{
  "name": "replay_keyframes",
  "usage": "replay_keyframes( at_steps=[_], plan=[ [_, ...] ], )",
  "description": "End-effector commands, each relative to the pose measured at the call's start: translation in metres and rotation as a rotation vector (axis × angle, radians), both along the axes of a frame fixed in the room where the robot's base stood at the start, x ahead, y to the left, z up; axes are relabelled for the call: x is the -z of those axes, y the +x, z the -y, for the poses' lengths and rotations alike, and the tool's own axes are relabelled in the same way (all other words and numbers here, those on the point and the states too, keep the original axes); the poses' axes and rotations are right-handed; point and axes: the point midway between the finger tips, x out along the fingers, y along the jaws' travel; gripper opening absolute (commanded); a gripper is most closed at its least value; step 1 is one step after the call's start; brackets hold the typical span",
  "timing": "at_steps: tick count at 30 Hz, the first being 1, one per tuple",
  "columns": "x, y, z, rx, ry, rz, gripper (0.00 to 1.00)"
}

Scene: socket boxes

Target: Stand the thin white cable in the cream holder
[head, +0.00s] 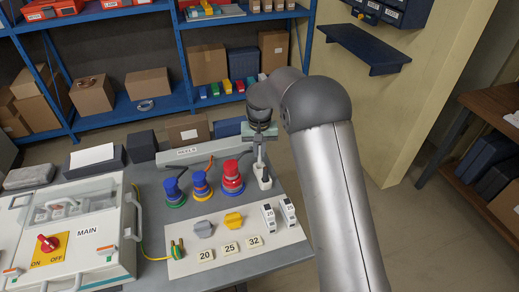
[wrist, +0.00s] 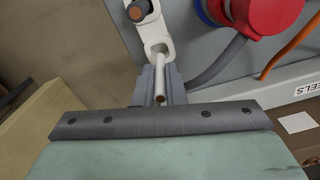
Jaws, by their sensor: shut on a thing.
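The cream holder (head: 265,183) stands at the back right of the grey table, beside the red plug. In the wrist view the holder (wrist: 153,27) is at the top. One of its openings holds a dark round piece with an orange-brown centre (wrist: 137,11). The thin white cable (wrist: 160,80) has a copper-coloured end towards the camera. My gripper (wrist: 159,88) is shut on this cable, and the cable's far end reaches the holder's nearer opening. I cannot tell how deep it sits. In the head view my gripper (head: 259,152) is just above the holder, pointing down.
Two white breakers (head: 278,215) are in front. A MAIN switch box (head: 70,240) fills the left. Blue shelves (head: 160,103) with boxes stand behind.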

Motion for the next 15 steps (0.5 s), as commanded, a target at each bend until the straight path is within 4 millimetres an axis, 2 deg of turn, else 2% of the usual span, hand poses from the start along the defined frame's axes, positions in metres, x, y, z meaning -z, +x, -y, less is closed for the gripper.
replay_keyframes(
  at_steps=[15],
  plan=[
    [0.022,0.000,0.000,0.000,0.000,-0.001,0.00]
  ],
)
